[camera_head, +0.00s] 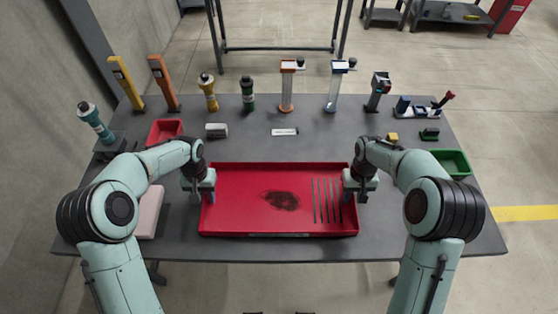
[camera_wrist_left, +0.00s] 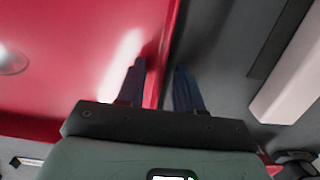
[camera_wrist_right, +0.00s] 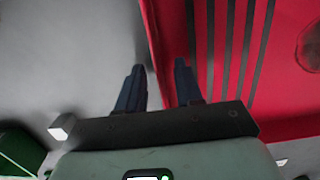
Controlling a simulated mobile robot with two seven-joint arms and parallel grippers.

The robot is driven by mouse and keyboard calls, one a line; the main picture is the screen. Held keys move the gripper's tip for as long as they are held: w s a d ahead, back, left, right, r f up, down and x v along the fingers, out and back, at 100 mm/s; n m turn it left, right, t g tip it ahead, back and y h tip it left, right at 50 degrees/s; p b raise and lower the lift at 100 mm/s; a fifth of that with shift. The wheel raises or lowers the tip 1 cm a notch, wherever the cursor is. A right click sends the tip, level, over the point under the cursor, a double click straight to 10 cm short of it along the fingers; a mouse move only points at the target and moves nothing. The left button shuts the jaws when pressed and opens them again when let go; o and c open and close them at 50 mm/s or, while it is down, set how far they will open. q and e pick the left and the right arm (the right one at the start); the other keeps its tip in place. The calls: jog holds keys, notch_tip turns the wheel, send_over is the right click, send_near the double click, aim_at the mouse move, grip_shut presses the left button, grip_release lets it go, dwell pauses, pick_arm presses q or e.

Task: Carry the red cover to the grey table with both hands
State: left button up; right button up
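The red cover (camera_head: 240,228) lies flat on the dark grey table (camera_head: 300,150) in front of me, with a dark smudge and several dark stripes on its face. My left gripper (camera_head: 207,194) is at its left edge. In the left wrist view its fingers (camera_wrist_left: 160,82) are apart, one on each side of the red edge (camera_wrist_left: 163,40). My right gripper (camera_head: 351,194) is at the right edge. In the right wrist view its fingers (camera_wrist_right: 158,82) are apart with the red edge (camera_wrist_right: 160,40) between them. I cannot tell whether the fingers touch the cover.
A red bin (camera_head: 165,131), a green bin (camera_head: 452,162) and a pale pink block (camera_head: 150,211) flank the cover. Several upright tools and bottles, including a blue bottle (camera_head: 95,122), line the back edge. Another table frame (camera_head: 278,48) stands behind, across open floor.

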pick_arm(q)
jog(key=shift+w, duration=0.15)
pick_arm(e)
jog(key=shift+w, duration=0.2)
jog(key=shift+r, duration=0.2)
pick_arm(q)
notch_tip(320, 180, up, 12)
jog(key=w, duration=0.1)
jog(key=shift+w, duration=0.2)
pick_arm(e)
notch_tip(320, 180, up, 12)
jog(key=w, duration=0.1)
jog(key=shift+w+f, duration=0.15)
jog(key=shift+f, duration=0.05)
pick_arm(q)
jog(key=shift+f, duration=0.1)
